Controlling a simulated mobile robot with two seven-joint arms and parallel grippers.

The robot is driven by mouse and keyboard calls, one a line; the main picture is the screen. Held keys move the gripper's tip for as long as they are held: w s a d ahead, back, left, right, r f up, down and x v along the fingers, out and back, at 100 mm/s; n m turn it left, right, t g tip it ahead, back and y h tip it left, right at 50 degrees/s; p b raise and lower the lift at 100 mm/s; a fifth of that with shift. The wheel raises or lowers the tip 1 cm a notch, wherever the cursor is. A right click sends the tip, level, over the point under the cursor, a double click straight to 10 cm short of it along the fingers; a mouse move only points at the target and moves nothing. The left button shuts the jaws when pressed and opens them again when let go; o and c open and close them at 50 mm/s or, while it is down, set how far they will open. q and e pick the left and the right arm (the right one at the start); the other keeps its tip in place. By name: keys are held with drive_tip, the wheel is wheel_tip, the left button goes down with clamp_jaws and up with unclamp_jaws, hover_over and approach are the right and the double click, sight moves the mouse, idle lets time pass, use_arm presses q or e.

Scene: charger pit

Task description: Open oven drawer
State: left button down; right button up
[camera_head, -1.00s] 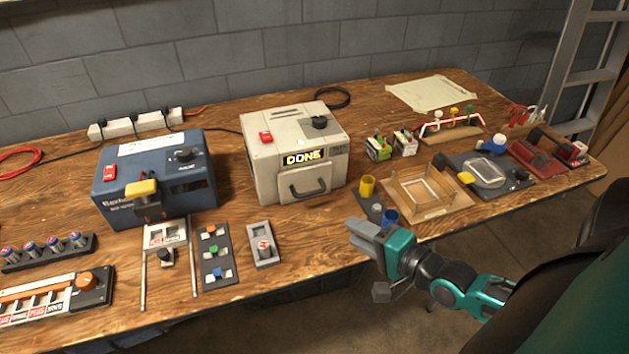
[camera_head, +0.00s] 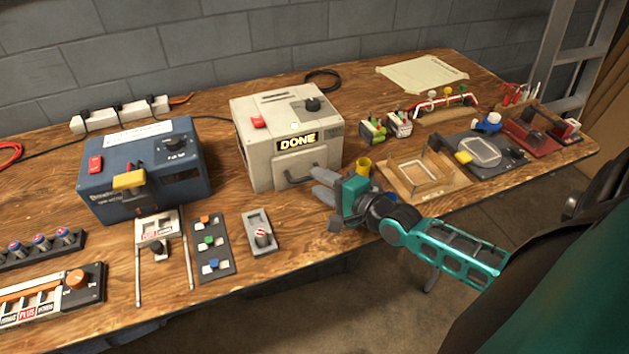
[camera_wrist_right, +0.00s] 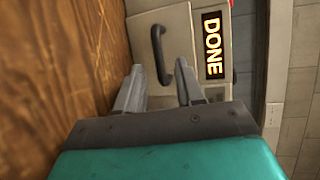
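The oven is the cream box (camera_head: 270,160) at the middle of the bench, with a lit "DONE" display (camera_head: 297,141) on its front. Its drawer front (camera_wrist_right: 165,45) appears closed and carries a dark bar handle (camera_head: 302,175). In the right wrist view the handle (camera_wrist_right: 159,55) stands upright in the picture, just beyond the fingertips and between their lines. My right gripper (camera_head: 318,183) is open and empty, close in front of the drawer; it also shows in the wrist view (camera_wrist_right: 160,82). It looks apart from the handle. My left gripper is not in view.
A blue machine (camera_head: 145,170) with a yellow-topped lever stands left of the oven. A yellow cup (camera_head: 363,165) stands close behind my right gripper, beside a wooden frame tray (camera_head: 425,180). A small grey switch plate (camera_head: 259,232) lies in front of the oven.

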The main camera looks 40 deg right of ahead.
sight(293, 169)
drive_tip(key=shift+x, duration=1.35)
clamp_jaws()
